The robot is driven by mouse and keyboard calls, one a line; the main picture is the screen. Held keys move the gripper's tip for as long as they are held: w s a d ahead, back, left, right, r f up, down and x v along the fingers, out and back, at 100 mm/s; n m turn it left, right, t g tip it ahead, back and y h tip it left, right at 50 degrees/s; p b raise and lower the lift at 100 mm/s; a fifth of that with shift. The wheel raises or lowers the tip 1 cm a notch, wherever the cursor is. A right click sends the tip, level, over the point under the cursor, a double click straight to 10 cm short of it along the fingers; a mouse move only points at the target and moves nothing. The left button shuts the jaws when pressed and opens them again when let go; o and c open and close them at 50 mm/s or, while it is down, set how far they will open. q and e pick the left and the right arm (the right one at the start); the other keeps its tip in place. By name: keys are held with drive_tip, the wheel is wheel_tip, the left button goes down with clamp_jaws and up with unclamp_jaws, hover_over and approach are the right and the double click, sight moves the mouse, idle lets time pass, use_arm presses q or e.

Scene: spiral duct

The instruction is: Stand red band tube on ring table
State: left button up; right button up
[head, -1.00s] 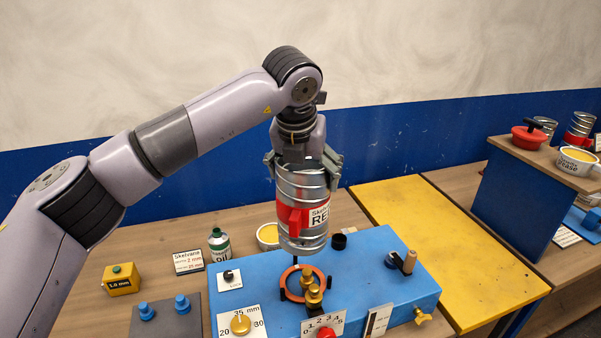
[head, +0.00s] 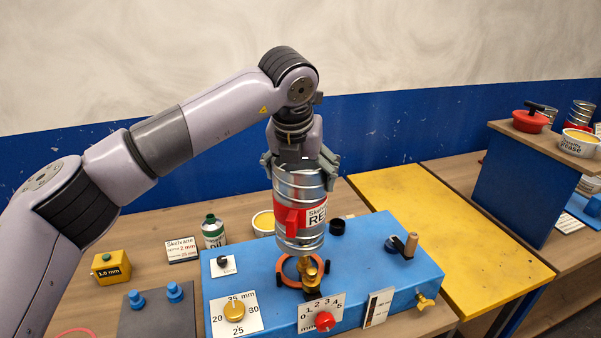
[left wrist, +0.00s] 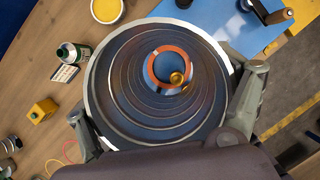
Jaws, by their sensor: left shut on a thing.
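The red band tube (head: 300,220) is an upright spiral metal duct with a red band and a label. My left gripper (head: 299,172) is shut on its upper end and holds it above the blue ring table (head: 365,265). The orange ring (head: 290,268) with brass fittings lies on the table top, below the tube's lower end and partly hidden by it. In the left wrist view I look down through the tube (left wrist: 125,125) and see the orange ring (left wrist: 152,72) through its bore. My right gripper is not in view.
The table front carries a brass knob (head: 235,311) and a red knob (head: 324,321). A crank with a wooden handle (head: 411,244) stands at its right. An oil bottle (head: 213,232) and yellow block (head: 111,267) stand left. A yellow board (head: 440,240) lies right.

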sight(300, 213)
use_arm(q)
drive_tip(key=shift+f, duration=0.15)
idle(0.7)
idle(0.5)
drive_tip(key=shift+b, duration=0.5)
idle(0.6)
drive_tip(key=shift+f+b, duration=0.15)
drive_tip(key=shift+b, duration=0.3)
drive_tip(key=shift+f+b, duration=0.3)
drive_tip(key=shift+f, duration=0.05)
drive_tip(key=shift+f+b, duration=3.5)
drive_tip(key=shift+f, duration=0.4)
drive_tip(key=o, duration=1.7)
drive_tip(key=shift+s, duration=0.1)
